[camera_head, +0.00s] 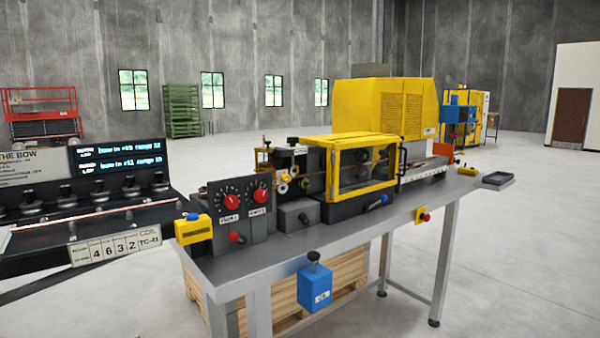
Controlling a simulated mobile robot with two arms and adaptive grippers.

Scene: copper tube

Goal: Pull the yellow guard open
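The yellow guard (362,183) is a yellow-framed box with clear panels on the machine bench in the middle of the head view. Its front panel appears shut. A dark upright handle (402,160) shows at its right edge. Through the panel I see a copper-coloured tube and machine parts. A larger yellow cover (385,105) stands behind it. Neither of my grippers shows in this view.
The grey bench (290,262) carries a control box with red knobs (245,203). A blue box (315,288) is at its front edge, and a red button on yellow (423,214) sits to the right. A dark console (75,205) stands at left. Open floor lies at front right.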

